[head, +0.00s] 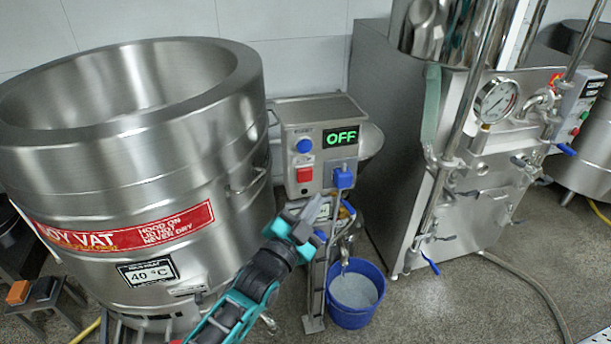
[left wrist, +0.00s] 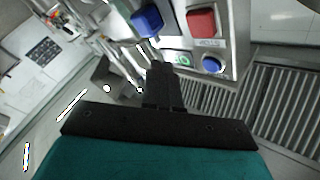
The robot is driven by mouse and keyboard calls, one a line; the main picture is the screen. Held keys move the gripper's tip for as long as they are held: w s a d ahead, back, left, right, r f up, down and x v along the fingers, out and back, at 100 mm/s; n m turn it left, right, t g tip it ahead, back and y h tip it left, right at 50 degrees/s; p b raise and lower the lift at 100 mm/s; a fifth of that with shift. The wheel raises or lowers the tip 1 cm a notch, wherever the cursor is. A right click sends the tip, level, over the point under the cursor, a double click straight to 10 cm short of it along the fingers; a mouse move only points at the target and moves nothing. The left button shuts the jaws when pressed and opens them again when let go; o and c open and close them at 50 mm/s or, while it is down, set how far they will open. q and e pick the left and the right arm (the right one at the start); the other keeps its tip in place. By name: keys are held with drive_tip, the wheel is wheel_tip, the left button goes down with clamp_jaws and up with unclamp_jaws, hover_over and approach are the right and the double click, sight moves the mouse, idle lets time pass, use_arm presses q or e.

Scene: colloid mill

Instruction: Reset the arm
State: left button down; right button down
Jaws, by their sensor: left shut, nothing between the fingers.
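My left arm comes in from the bottom of the head view, with its left gripper (head: 305,219) just below the control box (head: 325,112). The gripper is shut and empty. In the left wrist view its dark fingers (left wrist: 164,72) are together and point toward the same box. The box has a green OFF display (head: 340,137), a blue button (head: 304,146), a red switch (head: 304,174) and a blue knob (head: 343,177). I cannot tell whether the fingertips touch anything. My right gripper is not in view.
A large steel vat (head: 120,185) stands close on the left. A blue bucket (head: 354,314) with pale contents sits on the floor below the box. A steel machine with a pressure gauge (head: 496,100) stands on the right. A hose (head: 530,285) lies on the floor.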

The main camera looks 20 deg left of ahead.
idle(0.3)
use_arm(q)
drive_tip(key=s+a+f+n+g+y, duration=0.1)
drive_tip(key=s+f+n+g, duration=0.2)
drive_tip(key=s+f, duration=0.4)
drive_tip(key=s+a+f+n+g+p, duration=0.1)
drive_tip(key=s+f+n+g, duration=0.3)
drive_tip(key=s, duration=1)
wheel_tip(320, 180, down, 4)
drive_tip(key=shift+s+r+g+y, duration=0.15)
drive_tip(key=shift+s+g+y, duration=0.2)
drive_tip(key=shift+g, duration=0.35)
drive_tip(key=shift+w, duration=0.15)
